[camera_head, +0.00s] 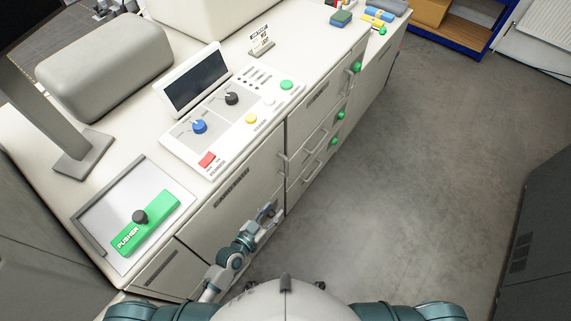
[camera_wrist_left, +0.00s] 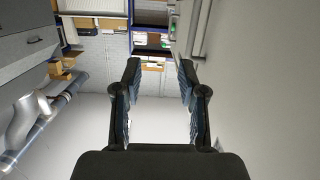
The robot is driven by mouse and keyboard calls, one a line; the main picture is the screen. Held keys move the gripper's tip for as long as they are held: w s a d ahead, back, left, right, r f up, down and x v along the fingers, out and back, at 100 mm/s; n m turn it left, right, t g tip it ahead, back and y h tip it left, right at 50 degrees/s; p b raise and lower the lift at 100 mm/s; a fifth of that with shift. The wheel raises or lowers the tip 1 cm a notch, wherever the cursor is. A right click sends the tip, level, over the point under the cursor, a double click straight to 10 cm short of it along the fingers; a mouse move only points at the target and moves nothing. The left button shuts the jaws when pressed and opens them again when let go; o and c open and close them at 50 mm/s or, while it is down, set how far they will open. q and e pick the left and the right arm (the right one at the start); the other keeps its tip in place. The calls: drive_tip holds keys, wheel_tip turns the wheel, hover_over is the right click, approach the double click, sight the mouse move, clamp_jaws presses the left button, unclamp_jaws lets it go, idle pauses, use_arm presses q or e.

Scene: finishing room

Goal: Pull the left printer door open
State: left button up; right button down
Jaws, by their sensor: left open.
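The left printer door (camera_head: 252,182) is the pale front panel below the control panel in the head view. It looks shut, flush with the cabinet front. My left gripper (camera_head: 270,212) is low in front of this door, near its right part. In the left wrist view the gripper (camera_wrist_left: 160,82) is open, with nothing between its fingers. A pale flat cabinet front (camera_wrist_left: 255,90) fills the right side there, beside the right finger. A pale handle bar (camera_wrist_left: 199,30) stands out ahead on it. Whether the gripper touches the door cannot be told. My right gripper is not in view.
A control panel (camera_head: 222,112) and a green pusher block (camera_head: 147,222) are on the cabinet top. Drawers with green knobs (camera_head: 340,115) are to the right of the door. The grey floor (camera_head: 400,180) in front is clear. A dark cabinet (camera_head: 535,250) stands at far right.

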use_arm(q)
drive_tip(key=w+a+n+t+y, duration=0.1)
drive_tip(key=w+a+t, duration=0.1)
drive_tip(key=w+t, duration=0.1)
approach(286, 166)
drive_tip(key=x, duration=0.2)
drive_tip(key=shift+n+y, duration=0.4)
drive_tip(key=shift+b+x, duration=0.85)
drive_tip(key=shift+x, duration=3.65)
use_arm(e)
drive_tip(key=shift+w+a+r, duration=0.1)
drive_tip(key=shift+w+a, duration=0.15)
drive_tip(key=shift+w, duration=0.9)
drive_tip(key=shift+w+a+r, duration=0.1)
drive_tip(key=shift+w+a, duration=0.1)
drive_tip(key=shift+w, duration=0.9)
use_arm(q)
drive_tip(key=shift+d+r, duration=0.15)
clamp_jaws()
drive_tip(key=shift+s, duration=0.1)
